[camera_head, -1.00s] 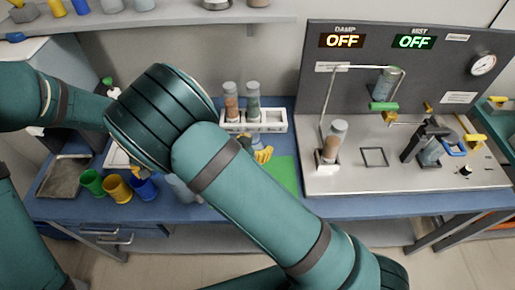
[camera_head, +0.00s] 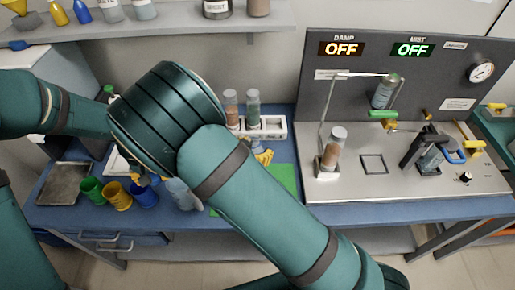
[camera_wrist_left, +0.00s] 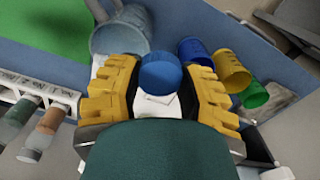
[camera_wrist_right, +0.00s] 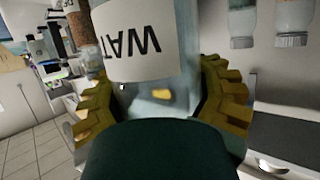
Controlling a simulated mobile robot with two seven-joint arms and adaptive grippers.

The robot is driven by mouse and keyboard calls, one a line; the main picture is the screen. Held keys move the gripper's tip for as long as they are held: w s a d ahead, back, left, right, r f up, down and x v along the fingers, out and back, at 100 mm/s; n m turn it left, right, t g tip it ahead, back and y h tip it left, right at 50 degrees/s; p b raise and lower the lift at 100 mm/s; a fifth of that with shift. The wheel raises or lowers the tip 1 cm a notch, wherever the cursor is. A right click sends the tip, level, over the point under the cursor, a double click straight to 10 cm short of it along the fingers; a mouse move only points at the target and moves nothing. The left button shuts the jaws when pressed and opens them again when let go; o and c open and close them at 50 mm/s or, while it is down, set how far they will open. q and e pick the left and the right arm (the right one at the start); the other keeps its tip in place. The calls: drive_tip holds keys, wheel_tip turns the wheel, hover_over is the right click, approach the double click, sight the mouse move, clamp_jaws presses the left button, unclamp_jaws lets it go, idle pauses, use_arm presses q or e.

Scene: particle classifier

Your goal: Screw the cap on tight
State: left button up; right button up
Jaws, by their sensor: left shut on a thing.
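A round blue cap (camera_wrist_left: 160,70) sits between the yellow fingers of my left gripper (camera_wrist_left: 161,80), which is shut on it in the left wrist view. In the right wrist view, a clear bottle (camera_wrist_right: 180,20) with a white label (camera_wrist_right: 140,45) reading "WAT" upside down stands between the fingers of my right gripper (camera_wrist_right: 155,97). The fingers lie close along both its sides; I cannot tell whether they press on it. The bottle's neck is hidden. In the head view my teal arm covers much of the area around the grippers, and I cannot see cap and bottle together.
Green, yellow and blue cups (camera_head: 117,196) stand at the bench's left, beside a clear jar (camera_head: 181,193). A white rack (camera_head: 272,128) with vials is behind a green mat (camera_head: 284,180). The machine (camera_head: 420,90) with "OFF" displays fills the right.

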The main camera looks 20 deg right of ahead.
drive_tip(key=c, duration=0.7)
drive_tip(key=shift+c, duration=0.2)
